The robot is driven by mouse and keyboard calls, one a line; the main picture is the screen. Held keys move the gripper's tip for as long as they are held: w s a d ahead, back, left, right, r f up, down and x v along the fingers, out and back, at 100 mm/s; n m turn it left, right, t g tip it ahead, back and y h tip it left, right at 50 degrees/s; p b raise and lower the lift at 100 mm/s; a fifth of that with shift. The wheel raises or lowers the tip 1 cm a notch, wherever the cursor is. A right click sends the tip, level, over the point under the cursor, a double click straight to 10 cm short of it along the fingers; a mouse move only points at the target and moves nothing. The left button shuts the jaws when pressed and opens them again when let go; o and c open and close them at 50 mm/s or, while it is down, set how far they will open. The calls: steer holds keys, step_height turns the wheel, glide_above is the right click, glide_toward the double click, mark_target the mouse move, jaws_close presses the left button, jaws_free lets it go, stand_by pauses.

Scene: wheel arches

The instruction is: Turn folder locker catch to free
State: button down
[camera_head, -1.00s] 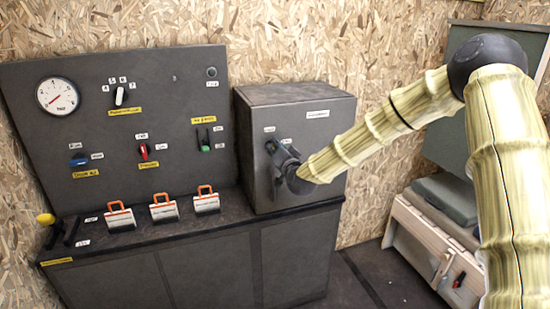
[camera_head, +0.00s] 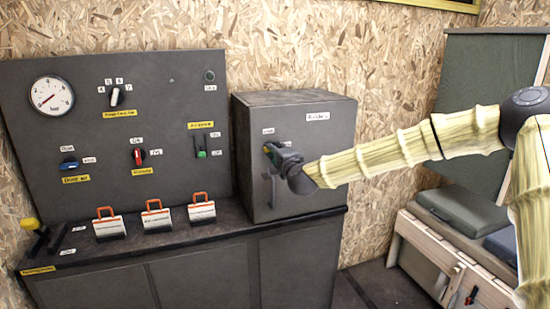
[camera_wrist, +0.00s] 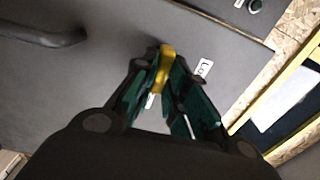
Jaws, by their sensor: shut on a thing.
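The folder locker (camera_head: 325,150) is a dark grey box on the right end of the counter, with a white label on its front. Its catch (camera_wrist: 166,66) is a yellow piece in the wrist view, between my fingertips. My gripper (camera_head: 273,151) is at the upper left of the locker front, shut on the catch. In the head view my gripper hides most of the catch. A dark locker handle (camera_wrist: 45,37) shows at the upper left of the wrist view, apart from my fingers. A small white tag (camera_wrist: 204,68) sits beside the catch.
A dark panel (camera_head: 60,145) with a gauge (camera_head: 52,95), a selector knob and several switches stands left of the locker. Three orange-handled blocks (camera_head: 156,218) sit on the counter. A bench with cushions (camera_head: 462,210) is at the right. Floor shows between.

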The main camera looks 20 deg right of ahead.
steer(key=shift+m, duration=0.3)
stand_by(0.4)
steer(key=c, duration=1.4)
jaws_free()
steer(key=shift+d, duration=0.1)
steer(key=shift+c, duration=0.2)
steer(key=shift+s, duration=0.1)
steer(key=s, duration=1.1)
steer(key=shift+s+d, duration=0.2)
steer(key=shift+s, duration=0.2)
